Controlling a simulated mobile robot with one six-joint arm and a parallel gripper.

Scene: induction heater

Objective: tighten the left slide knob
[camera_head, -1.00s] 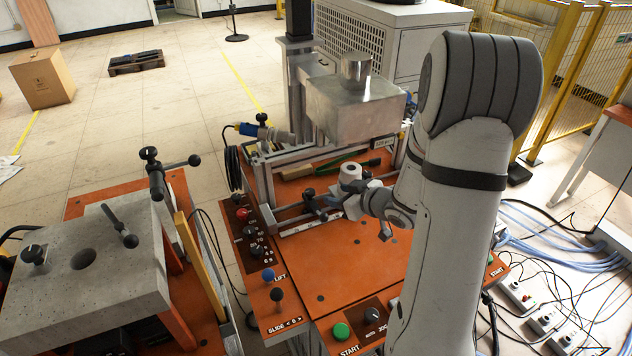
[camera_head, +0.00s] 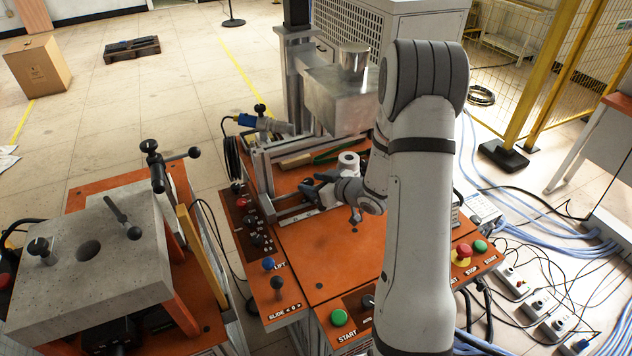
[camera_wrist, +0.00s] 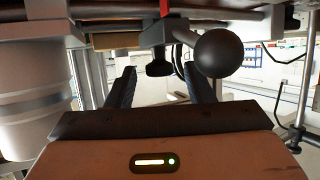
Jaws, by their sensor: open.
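The left slide knob is a black clamp with a lever ending in a ball (camera_wrist: 222,53). In the wrist view its hub (camera_wrist: 157,62) sits ahead of my gripper (camera_wrist: 160,78), between the two dark fingers in the picture. The ball lies to the right, above the right finger. My gripper is open and empty. In the head view my gripper (camera_head: 328,194) is low at the front rail of the orange machine table (camera_head: 335,265). The dark knob (camera_head: 307,185) is at its left tip, mostly covered. Contact between fingers and knob cannot be told.
A white cylinder (camera_head: 348,160) stands just behind my gripper. A metal block (camera_head: 340,100) hangs above the table. A control panel (camera_head: 250,225) with knobs lies to the left. A grey block with clamps (camera_head: 90,250) is on the left cart.

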